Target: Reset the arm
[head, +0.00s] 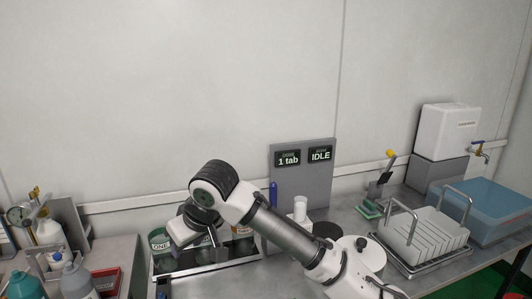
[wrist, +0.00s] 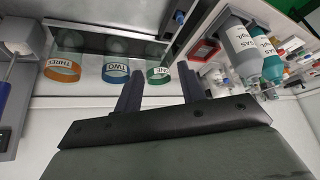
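My arm (head: 275,225) reaches in from the lower right of the head view and bends down over the tray at the left. My gripper (wrist: 160,78) shows in the wrist view with its two dark fingers apart and nothing held between them. In the head view my gripper (head: 214,240) is small and partly hidden by the wrist. Beyond the fingertips are banded cups: green ONE (wrist: 158,74), blue TWO (wrist: 116,72) and orange THREE (wrist: 62,70). The ONE cup appears between the fingertips, but I cannot tell how far away it is.
A grey panel (head: 304,185) reads "1 tab" and "IDLE". At right are a wire rack (head: 430,235), a blue tub (head: 490,208) and a white tank (head: 447,130). Bottles (head: 78,280) and a red tray (head: 106,280) stand at left.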

